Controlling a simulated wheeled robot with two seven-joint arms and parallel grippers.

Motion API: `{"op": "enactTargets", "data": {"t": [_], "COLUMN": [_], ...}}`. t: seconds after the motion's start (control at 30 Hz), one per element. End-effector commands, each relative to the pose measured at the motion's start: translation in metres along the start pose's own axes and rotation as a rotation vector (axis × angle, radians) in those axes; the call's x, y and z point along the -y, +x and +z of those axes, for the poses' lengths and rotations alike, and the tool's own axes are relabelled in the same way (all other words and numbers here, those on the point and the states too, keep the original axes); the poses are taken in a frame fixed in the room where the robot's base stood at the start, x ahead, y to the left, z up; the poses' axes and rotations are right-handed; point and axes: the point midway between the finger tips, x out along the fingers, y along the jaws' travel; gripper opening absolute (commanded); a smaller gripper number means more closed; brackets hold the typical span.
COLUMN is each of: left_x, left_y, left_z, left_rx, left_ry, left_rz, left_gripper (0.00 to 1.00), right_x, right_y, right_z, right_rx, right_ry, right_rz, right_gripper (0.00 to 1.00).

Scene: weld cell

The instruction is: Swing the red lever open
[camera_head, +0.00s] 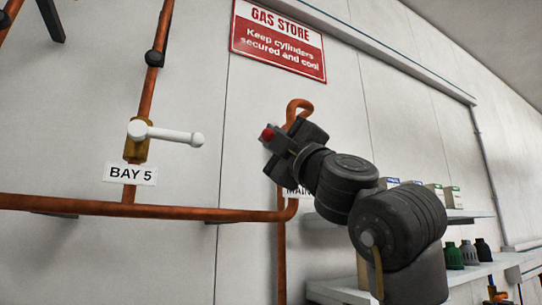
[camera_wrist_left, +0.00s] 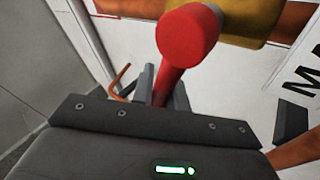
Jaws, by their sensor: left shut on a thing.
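The red lever (camera_head: 268,134) shows in the head view only as a small red end beside the fingers; my gripper hides the rest. In the left wrist view the red lever (camera_wrist_left: 187,40) has a round hub on a brass valve body (camera_wrist_left: 250,18), and its handle runs down between the fingers. My left gripper (camera_head: 274,144) is shut on the handle; its fingertips also show in the left wrist view (camera_wrist_left: 163,90). The MAIN label (camera_head: 298,191) is partly hidden behind my arm. My right gripper is not in view.
A white lever (camera_head: 165,133) sits on a brass valve above the BAY 5 label (camera_head: 130,174). A copper pipe (camera_head: 190,211) runs along the wall and joins the upright pipe behind my gripper. Shelves (camera_head: 465,214) with boxes and bottles stand at the right.

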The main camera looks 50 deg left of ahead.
Motion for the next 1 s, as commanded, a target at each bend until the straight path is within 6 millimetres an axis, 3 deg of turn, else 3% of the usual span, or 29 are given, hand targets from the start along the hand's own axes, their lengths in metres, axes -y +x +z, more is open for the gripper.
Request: {"op": "enactTargets", "data": {"t": [0.3,0.93,0.97,1.0], "left_x": [-0.011,-0.017,-0.017,-0.017], "left_y": [0.005,0.008,0.008,0.008], "left_z": [0.002,0.004,0.004,0.004], "left_rx": [0.088,0.117,0.117,0.117], "left_ry": [0.124,0.167,0.167,0.167], "left_rz": [0.057,0.076,0.076,0.076], "left_gripper": [0.00,0.00,0.17,0.22], "right_x": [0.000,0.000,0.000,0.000], "right_y": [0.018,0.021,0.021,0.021], "right_z": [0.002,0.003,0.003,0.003], "right_rx": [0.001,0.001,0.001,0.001], "right_ry": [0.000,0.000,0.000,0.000], "right_rz": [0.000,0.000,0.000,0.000], "right_gripper": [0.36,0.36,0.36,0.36]}}
